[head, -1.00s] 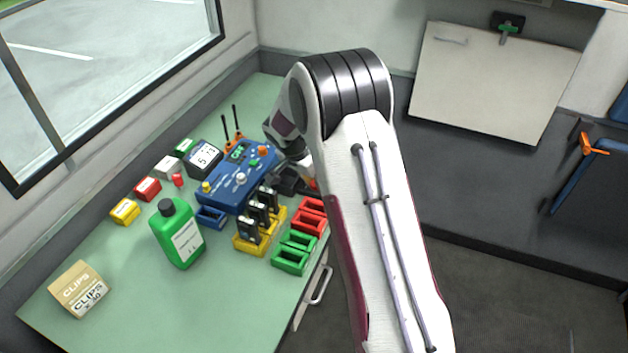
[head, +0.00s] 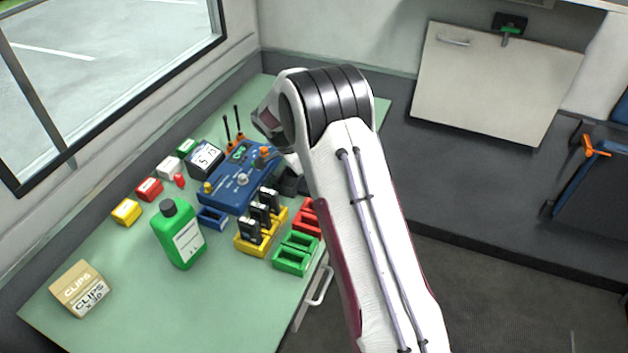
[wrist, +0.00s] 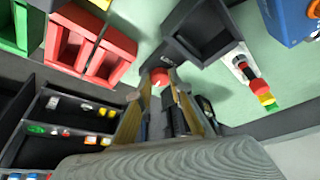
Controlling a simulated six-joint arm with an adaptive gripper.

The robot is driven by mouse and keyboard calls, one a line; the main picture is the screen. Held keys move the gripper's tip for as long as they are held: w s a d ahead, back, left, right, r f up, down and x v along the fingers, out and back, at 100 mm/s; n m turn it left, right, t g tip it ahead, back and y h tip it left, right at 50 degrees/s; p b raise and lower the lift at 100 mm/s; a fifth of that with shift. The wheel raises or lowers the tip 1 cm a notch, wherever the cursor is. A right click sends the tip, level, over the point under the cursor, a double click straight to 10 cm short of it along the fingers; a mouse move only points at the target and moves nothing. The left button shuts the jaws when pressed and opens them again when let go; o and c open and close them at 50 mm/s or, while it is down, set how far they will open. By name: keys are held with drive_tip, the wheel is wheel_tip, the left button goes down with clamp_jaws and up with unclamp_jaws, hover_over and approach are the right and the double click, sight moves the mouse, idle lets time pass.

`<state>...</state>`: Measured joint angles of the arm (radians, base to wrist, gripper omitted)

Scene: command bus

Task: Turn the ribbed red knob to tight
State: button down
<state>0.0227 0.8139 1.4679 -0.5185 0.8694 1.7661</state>
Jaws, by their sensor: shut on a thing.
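The ribbed red knob (wrist: 160,76) shows small in the wrist view, at the tips of my fingers, beside a dark grey box-shaped part (wrist: 205,30). My gripper (wrist: 161,86) is shut on the knob, with one tan finger on each side of it. The fingers and my wrist hide part of the knob, so its ribs and any tight mark cannot be made out. In the head view my own arm hides the knob and the fingertips.
A blue console (head: 237,185) with several knobs stands left of my wrist. Red holders (wrist: 88,45), green holders (head: 296,252) and a yellow holder (head: 250,247) are close by. A green bottle (head: 180,238) stands farther left. A red, yellow and green stack (wrist: 261,90) is right of my fingers.

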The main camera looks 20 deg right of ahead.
drive_tip(key=c, duration=1.8)
unclamp_jaws()
drive_tip(key=shift+n, duration=0.3)
drive_tip(key=shift+s+d+n+t+y, duration=0.2)
drive_tip(key=shift+n+t, duration=0.3)
drive_tip(key=shift+n, duration=0.85)
drive_tip(key=shift+s+a+n+t+y, duration=0.1)
drive_tip(key=shift+n+t+y, duration=0.3)
drive_tip(key=shift+n, duration=0.95)
drive_tip(key=shift+d+n+t, duration=0.1)
drive_tip(key=shift+n+t, duration=0.5)
drive_tip(key=shift+n, duration=0.7)
drive_tip(key=shift+s+d+n+t+y, duration=0.15)
drive_tip(key=shift+n+y, duration=0.3)
drive_tip(key=shift+n, duration=0.55)
drive_tip(key=shift+w+n+t+y, duration=0.1)
drive_tip(key=shift+n+t+y, duration=0.25)
drive_tip(key=shift+n, duration=0.65)
